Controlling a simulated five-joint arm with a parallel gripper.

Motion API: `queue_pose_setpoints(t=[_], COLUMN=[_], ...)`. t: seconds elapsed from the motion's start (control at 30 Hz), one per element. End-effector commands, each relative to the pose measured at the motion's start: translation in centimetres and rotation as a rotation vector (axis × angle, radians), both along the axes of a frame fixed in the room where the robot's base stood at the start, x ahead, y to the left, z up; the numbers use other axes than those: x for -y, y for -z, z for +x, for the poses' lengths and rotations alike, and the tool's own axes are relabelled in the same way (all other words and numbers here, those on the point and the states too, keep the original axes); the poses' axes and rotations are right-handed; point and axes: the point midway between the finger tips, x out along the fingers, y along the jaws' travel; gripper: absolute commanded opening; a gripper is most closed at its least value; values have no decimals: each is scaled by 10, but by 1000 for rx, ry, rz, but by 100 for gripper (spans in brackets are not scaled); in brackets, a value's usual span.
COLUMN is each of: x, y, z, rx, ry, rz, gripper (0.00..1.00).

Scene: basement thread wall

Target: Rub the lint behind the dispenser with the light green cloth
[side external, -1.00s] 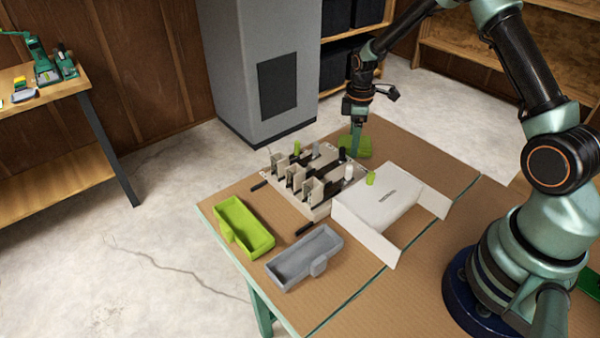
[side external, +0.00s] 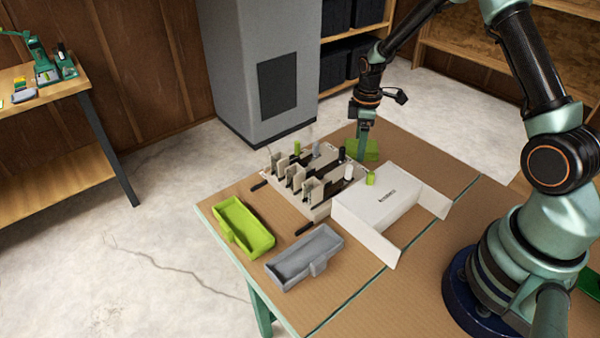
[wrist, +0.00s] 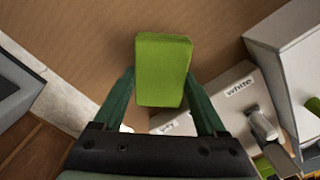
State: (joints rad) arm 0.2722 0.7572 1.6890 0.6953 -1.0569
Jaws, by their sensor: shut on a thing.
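The light green cloth (side external: 369,151) is a folded pad at the far edge of the table, just behind the dispenser. My gripper (side external: 362,142) is shut on it, pointing down. In the wrist view the cloth (wrist: 162,68) sits between my two fingertips (wrist: 160,85). The pale dispenser (side external: 318,211) has upright slots and dark, grey and green pieces. Its labelled panel (wrist: 215,98) lies beside my right finger in the wrist view. I cannot make out any lint; the cloth and fingers may cover it.
A white box (side external: 385,200) with open flaps stands right of the dispenser. A green tray (side external: 235,212) and a grey tray (side external: 290,272) lie in front. Small black rods lie beside the dispenser. Bare brown tabletop (side external: 430,158) is free to the right of the cloth.

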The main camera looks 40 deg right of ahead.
Motion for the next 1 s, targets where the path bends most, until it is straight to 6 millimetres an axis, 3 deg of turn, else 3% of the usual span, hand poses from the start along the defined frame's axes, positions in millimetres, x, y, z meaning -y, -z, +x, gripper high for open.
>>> queue_pose_setpoints(t=[0.4,0.5,1.0], x=[0,0,0], y=[-1,-20,-64], z=[37,37,36], rx=[1,6,2], ry=[0,0,0], rz=[-1,-2,-1], gripper=[29,29,29])
